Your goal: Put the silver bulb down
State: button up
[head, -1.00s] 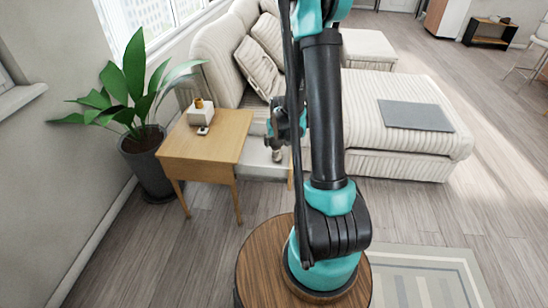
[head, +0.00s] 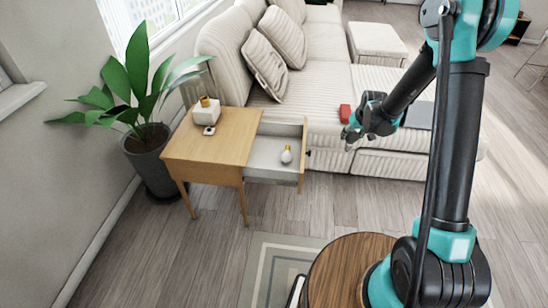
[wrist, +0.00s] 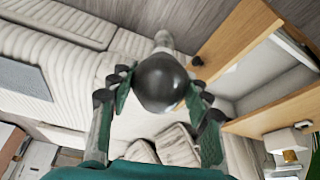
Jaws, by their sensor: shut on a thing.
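The silver bulb (wrist: 160,82) is between the fingers of my gripper (wrist: 158,100) in the wrist view, its dark shiny round end toward the camera. My gripper (head: 352,134) is shut on it and holds it in the air. In the head view my gripper is to the right of the open drawer (head: 262,172), in front of the sofa. The bulb is too small there to make out clearly.
The drawer belongs to a wooden side table (head: 215,148) with a white box (head: 206,112) on top. The striped sofa (head: 318,105) is behind, with a red object (head: 345,114) on it. A potted plant (head: 150,150) stands left. The side table's front top is clear.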

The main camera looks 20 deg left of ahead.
jog(key=s+a+n+g+y, duration=0.1)
jog(key=s+a+n, duration=0.15)
jog(key=a, duration=1.25)
jog(key=s+a+n+g+y, duration=0.1)
jog(key=a+n, duration=0.3)
jog(key=a, duration=1.1)
jog(key=shift+s+a+f, duration=0.15)
jog(key=shift+f, duration=5)
jog(key=shift+s+a+f, duration=0.1)
jog(key=shift+f, duration=5)
jog(key=o, duration=1.1)
jog(key=shift+f, duration=0.1)
